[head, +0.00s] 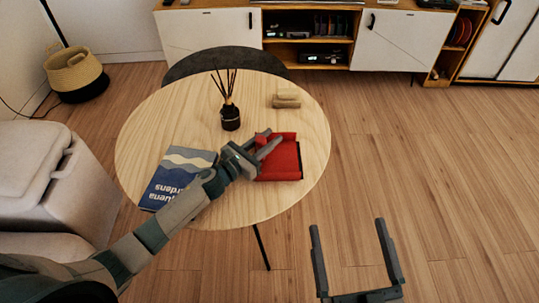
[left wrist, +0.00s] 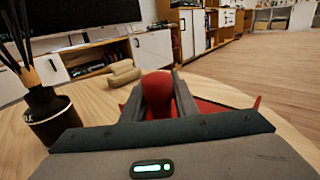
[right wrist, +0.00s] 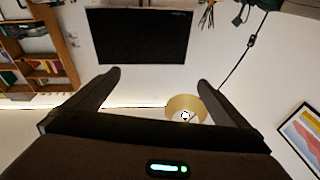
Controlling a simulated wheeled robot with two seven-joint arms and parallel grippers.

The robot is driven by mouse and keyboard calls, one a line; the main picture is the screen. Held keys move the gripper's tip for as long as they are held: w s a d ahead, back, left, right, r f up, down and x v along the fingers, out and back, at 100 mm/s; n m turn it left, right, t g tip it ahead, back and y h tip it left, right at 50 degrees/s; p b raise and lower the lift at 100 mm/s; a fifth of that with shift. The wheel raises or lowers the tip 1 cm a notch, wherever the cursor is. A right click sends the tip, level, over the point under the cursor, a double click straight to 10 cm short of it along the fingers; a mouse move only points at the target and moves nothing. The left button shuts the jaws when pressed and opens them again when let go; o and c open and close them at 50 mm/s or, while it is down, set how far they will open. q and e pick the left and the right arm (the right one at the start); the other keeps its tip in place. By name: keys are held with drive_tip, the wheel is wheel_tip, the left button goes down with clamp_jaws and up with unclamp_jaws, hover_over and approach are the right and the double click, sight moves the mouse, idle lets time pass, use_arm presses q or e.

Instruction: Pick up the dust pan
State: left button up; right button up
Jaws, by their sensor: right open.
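The red dust pan (head: 283,162) lies on the right part of the round wooden table (head: 150,125). Its rounded handle points toward my left gripper (head: 270,142). In the left wrist view the red handle (left wrist: 157,88) sits between the two fingers of my left gripper (left wrist: 158,95), with no clear gap on either side. The fingers hide part of the handle and pan. My right gripper (head: 350,225) is open and empty, over the floor to the right of the table. In the right wrist view its fingers (right wrist: 160,85) are wide apart.
A black reed diffuser (head: 230,117) stands behind my left gripper. A beige block-like object (head: 286,98) lies at the table's back right. A blue book (head: 178,178) lies partly under my left arm. A dark chair (head: 180,68) stands behind the table. Floor to the right is clear.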

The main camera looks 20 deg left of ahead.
use_arm(q)
clamp_jaws()
drive_tip(key=shift+r, duration=0.1)
use_arm(e)
drive_tip(key=shift+w, duration=0.1)
use_arm(q)
drive_tip(key=shift+r, duration=0.35)
drive_tip(key=s+d+r+p, duration=0.1)
drive_tip(key=d+r+p, duration=0.4)
drive_tip(key=d+r, duration=0.5)
drive_tip(key=shift+d+p, duration=0.4)
drive_tip(key=shift+d, duration=0.4)
use_arm(e)
drive_tip(key=s+d+f+g+h, duration=0.2)
drive_tip(key=f+g, duration=0.3)
drive_tip(key=f, duration=0.3)
drive_tip(key=s+d+f+g+h, duration=0.1)
drive_tip(key=s+d+f+g, duration=0.2)
drive_tip(key=f+g, duration=0.3)
drive_tip(key=shift+s+d+f+m+h, duration=0.3)
drive_tip(key=shift+d+f+m+h, duration=0.1)
drive_tip(key=shift+f, duration=0.75)
use_arm(q)
drive_tip(key=shift+r, duration=0.1)
